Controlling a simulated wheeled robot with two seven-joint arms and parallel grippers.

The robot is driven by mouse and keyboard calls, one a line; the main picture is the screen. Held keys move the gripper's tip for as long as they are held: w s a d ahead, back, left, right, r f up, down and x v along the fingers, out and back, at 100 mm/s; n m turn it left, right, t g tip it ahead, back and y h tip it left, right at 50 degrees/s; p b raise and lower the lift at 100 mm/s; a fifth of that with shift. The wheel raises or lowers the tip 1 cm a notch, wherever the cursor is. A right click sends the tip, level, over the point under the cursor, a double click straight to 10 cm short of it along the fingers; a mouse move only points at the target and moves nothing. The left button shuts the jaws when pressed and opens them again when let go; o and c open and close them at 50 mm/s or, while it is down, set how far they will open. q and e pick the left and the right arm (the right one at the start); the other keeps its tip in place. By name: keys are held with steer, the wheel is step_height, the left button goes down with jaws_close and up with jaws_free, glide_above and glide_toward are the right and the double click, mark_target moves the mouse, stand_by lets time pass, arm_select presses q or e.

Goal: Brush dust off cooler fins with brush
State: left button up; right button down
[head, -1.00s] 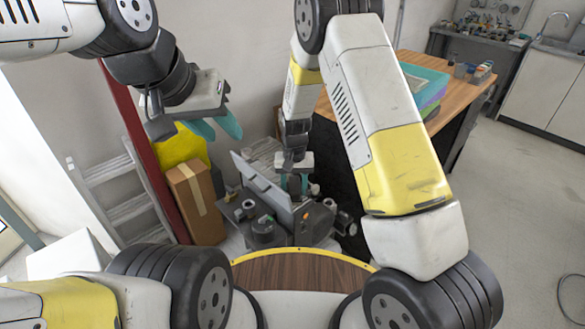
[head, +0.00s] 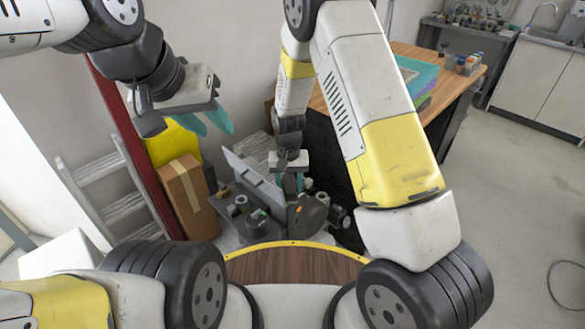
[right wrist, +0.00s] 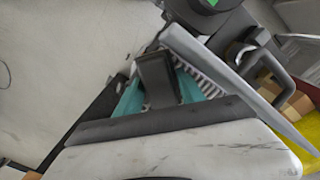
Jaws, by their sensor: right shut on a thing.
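The compressor unit (head: 245,212), with its upright grey panel (head: 252,174), sits low on the floor ahead in the head view. My right gripper (head: 290,184) is down beside the panel; its arm partly hides that side. In the right wrist view its teal fingers (right wrist: 160,90) are shut on a dark block, which I take for the brush handle (right wrist: 156,72). Pale ridges (right wrist: 208,82) lie along the grey panel (right wrist: 225,75); I cannot tell whether they are bristles or cooler fins. No dust can be made out. My left gripper (head: 207,122) is open and empty, high at left.
A cardboard box (head: 186,200), a yellow object (head: 175,143) and a ladder (head: 105,190) stand left of the compressor. Open floor (head: 505,200) lies farther right.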

steer(key=shift+w+a+r, duration=0.1)
steer(key=shift+w+a, duration=1.75)
steer(key=shift+a, duration=0.4)
steer(key=shift+w+a+r, duration=0.1)
steer(key=shift+w+a, duration=1.75)
steer(key=shift+a, duration=0.35)
steer(key=shift+w+a+r, duration=0.1)
steer(key=shift+w+a, duration=1.75)
steer(key=shift+a, duration=0.4)
steer(key=shift+s+d, duration=2.8)
steer(key=shift+s, duration=0.1)
steer(key=shift+s+d+r, duration=0.2)
steer(key=shift+s+d, duration=3.4)
steer(key=shift+d, duration=0.1)
steer(key=shift+r, duration=0.1)
step_height(320, 180, up, 5)
steer(key=shift+w+f, duration=0.1)
steer(key=shift+w+d+r, duration=0.1)
steer(key=shift+w+r, duration=0.05)
steer(key=shift+r, duration=0.5)
